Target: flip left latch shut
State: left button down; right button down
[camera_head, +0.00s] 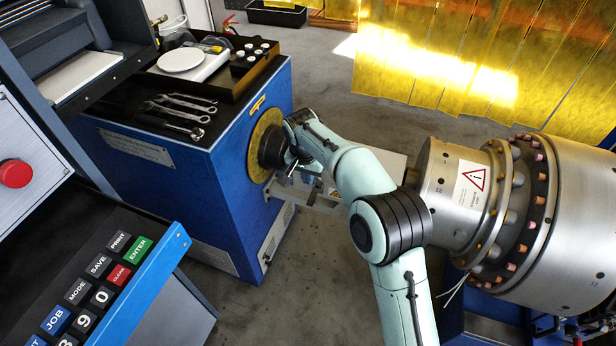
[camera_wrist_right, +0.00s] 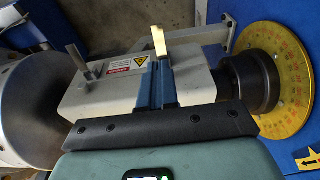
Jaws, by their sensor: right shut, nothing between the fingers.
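My right gripper (camera_wrist_right: 164,82) is shut and empty in the right wrist view, with its fingers over the pale cover (camera_wrist_right: 108,85) between the drive and the rotor. A bright golden upright piece (camera_wrist_right: 158,41), probably a latch lever, shows just beyond the fingertips; I cannot tell if they touch it. A silver lever (camera_wrist_right: 79,60) stands upright on the cover at the rotor end. In the head view the right gripper (camera_head: 287,174) is near the black coupling at the cover's left end, and my arm hides most of the cover (camera_head: 388,166). My left gripper is not in view.
The blue drive cabinet (camera_head: 228,205) carries a yellow graduated disc (camera_head: 262,146) and a tray of tools. The large steel rotor (camera_head: 577,225) is on the right. A control panel (camera_head: 100,285) stands at the lower left. Bare floor shows between cabinet and arm.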

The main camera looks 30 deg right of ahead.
aim_at(310, 199)
jog(key=f, duration=0.3)
jog(key=w+d+f+b, duration=0.1)
jog(key=f, duration=0.6)
jog(key=shift+w+d+f+b, duration=0.15)
jog(key=shift+d+f+b, duration=0.1)
jog(key=shift+f+b, duration=0.1)
jog(key=shift+f, duration=0.15)
